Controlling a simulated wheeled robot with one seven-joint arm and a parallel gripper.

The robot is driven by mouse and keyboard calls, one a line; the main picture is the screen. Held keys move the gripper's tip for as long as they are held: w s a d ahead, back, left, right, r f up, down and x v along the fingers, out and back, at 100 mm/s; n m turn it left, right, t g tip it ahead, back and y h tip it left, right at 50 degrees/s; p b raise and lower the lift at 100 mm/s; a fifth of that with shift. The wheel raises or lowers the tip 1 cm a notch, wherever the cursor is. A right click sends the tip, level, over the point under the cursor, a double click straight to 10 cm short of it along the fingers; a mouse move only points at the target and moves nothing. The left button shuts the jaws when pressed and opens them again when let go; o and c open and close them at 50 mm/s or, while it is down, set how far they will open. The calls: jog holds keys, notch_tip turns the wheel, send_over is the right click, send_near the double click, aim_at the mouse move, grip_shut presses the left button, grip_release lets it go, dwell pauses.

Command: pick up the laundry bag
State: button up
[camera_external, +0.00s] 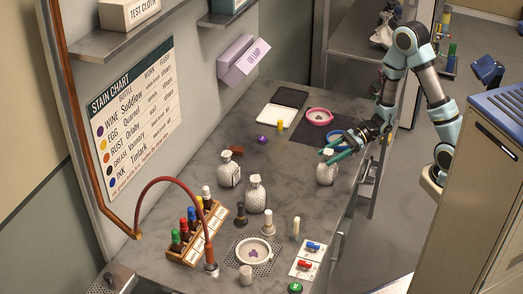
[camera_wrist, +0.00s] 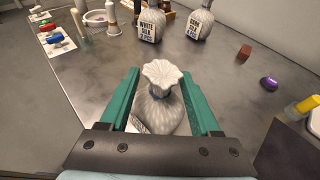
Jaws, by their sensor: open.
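A laundry bag (camera_external: 326,174), pale grey with a gathered neck, stands upright on the grey worktop near its right edge. My gripper (camera_external: 339,150) is over the bag from the right. In the wrist view my gripper (camera_wrist: 165,100) is open, with a finger on each side of the bag. I cannot tell whether either finger touches it.
A wooden rack of bottles (camera_external: 196,232), a red hose (camera_external: 180,180) and a white dish (camera_external: 254,251) stand at the front left. A dark mat (camera_external: 312,134) with a pink ring lies behind the bag. The worktop left of the bag is mostly clear.

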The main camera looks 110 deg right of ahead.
aim_at(320, 166)
jog(key=shift+p+x, duration=0.45)
jog(key=shift+x, duration=1.35)
grip_shut()
